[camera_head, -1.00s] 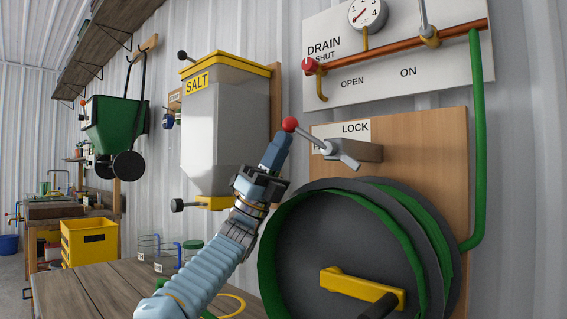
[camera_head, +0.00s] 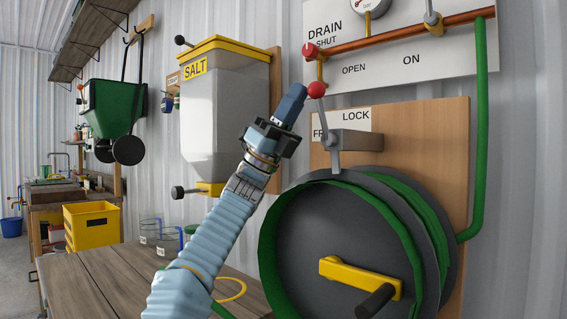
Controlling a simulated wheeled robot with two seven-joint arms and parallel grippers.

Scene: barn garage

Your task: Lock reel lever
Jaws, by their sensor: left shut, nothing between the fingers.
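The reel lever (camera_head: 327,120) is a grey metal arm with a red ball knob (camera_head: 317,89) at its upper end. It stands nearly upright on a grey block in front of the LOCK sign (camera_head: 356,117), and its lower tip reaches the rim of the hose reel (camera_head: 335,235). My left gripper (camera_head: 297,92) is shut and empty. Its fingertips are just left of the red knob; I cannot tell whether they touch it. Part of the sign's other word is hidden behind the lever. My right gripper does not show.
The SALT hopper (camera_head: 225,105) hangs left of my left gripper. A copper pipe (camera_head: 400,36) with DRAIN and ON labels runs above the lever. A yellow crank (camera_head: 360,278) sticks out from the reel. A wooden bench (camera_head: 110,285) is at lower left.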

